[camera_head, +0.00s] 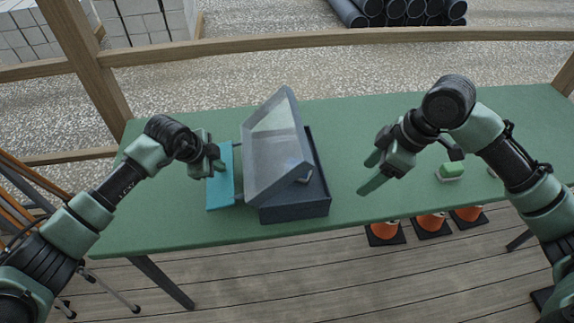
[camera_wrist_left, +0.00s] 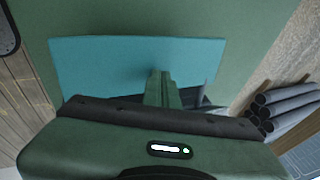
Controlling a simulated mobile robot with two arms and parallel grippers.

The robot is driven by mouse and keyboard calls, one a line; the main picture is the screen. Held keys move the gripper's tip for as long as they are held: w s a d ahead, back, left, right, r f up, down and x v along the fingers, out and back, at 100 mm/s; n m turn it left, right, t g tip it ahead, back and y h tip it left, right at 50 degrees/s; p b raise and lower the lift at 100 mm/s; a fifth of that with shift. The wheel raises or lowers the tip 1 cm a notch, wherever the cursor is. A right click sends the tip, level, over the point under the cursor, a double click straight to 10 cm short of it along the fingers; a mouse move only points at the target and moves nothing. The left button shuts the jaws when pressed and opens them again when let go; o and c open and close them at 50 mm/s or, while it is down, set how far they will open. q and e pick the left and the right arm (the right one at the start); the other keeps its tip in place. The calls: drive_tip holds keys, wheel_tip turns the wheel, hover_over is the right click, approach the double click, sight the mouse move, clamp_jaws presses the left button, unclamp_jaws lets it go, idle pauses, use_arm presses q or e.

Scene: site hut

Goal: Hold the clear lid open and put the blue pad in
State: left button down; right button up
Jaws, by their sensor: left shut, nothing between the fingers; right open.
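A dark navy box (camera_head: 312,207) stands on the table. Its clear lid (camera_head: 270,150) is raised and leans left. A flat teal-blue panel (camera_head: 222,188) sits left of the lid, seemingly joined to it by two grey bars. My left gripper (camera_head: 217,165) is shut and empty, its fingertips at the panel; in the left wrist view its fingers (camera_wrist_left: 162,88) lie over the panel (camera_wrist_left: 100,65). Whether they press on it I cannot tell. My right gripper (camera_head: 371,172) is open and empty, right of the box. A small pale bluish thing (camera_head: 305,178) shows at the lid's lower edge, mostly hidden; I cannot tell if it is the blue pad.
A green-topped, white-based block (camera_head: 451,170) lies on the green table (camera_head: 350,130) at the right. A whitish thing (camera_head: 492,172) is partly hidden by my right arm. Orange cones (camera_head: 430,222) stand below the front edge.

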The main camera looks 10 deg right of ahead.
use_arm(q)
wheel_tip(320, 180, up, 11)
drive_tip(key=p, duration=0.7)
idle(0.5)
drive_tip(key=shift+d+f, duration=0.1)
drive_tip(key=shift+d, duration=0.05)
